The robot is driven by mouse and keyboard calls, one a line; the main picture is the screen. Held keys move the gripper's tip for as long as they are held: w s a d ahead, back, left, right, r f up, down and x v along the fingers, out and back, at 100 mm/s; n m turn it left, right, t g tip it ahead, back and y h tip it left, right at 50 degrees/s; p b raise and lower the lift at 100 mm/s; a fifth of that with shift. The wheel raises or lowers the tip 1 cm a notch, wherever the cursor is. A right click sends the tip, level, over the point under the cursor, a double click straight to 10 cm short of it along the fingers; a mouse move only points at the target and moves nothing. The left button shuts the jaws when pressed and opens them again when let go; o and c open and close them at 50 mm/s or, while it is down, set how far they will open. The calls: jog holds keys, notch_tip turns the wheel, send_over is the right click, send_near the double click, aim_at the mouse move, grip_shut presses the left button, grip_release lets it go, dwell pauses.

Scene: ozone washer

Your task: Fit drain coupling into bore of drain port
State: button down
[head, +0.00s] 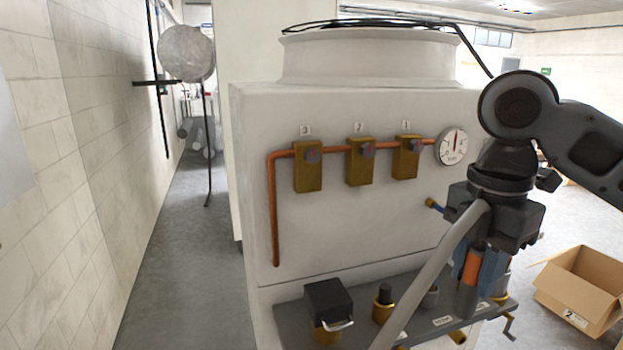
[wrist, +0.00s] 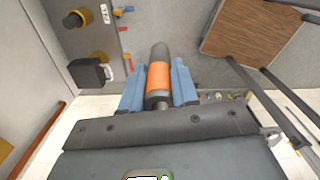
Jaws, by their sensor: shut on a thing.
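My gripper (head: 478,272) is shut on the drain coupling (head: 471,267), a grey cylinder with an orange band. In the wrist view the coupling (wrist: 158,78) sits between the two blue fingers (wrist: 158,90), its dark grey end pointing away from the wrist. In the head view it hangs roughly upright over the right part of the grey shelf (head: 352,339), partly hidden by the gripper. A short grey cup-like port (head: 430,297) stands on the shelf, left of the coupling. I cannot tell whether this is the drain port; the label (head: 442,321) is too small to read.
A black box with a handle (head: 328,302) and a brass fitting with a black plug (head: 383,303) stand on the shelf's left. Above are an orange pipe (head: 272,215), several brass valves (head: 360,162) and a gauge (head: 452,147). An open carton (head: 582,290) lies at right.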

jog(key=w+f+m, duration=0.2)
jog(key=f+m, duration=0.5)
jog(key=f, duration=0.2)
jog(key=w+f+m, duration=0.2)
jog(key=f+m, duration=0.4)
jog(key=f, duration=0.3)
jog(key=s+f+m, duration=0.4)
jog(key=f+m, duration=0.1)
jog(key=f, duration=0.4)
jog(key=s+f+m, duration=0.4)
jog(key=f+m, duration=0.1)
jog(key=f, duration=0.5)
jog(key=shift+s, duration=0.35)
jog(key=shift+d, duration=0.2)
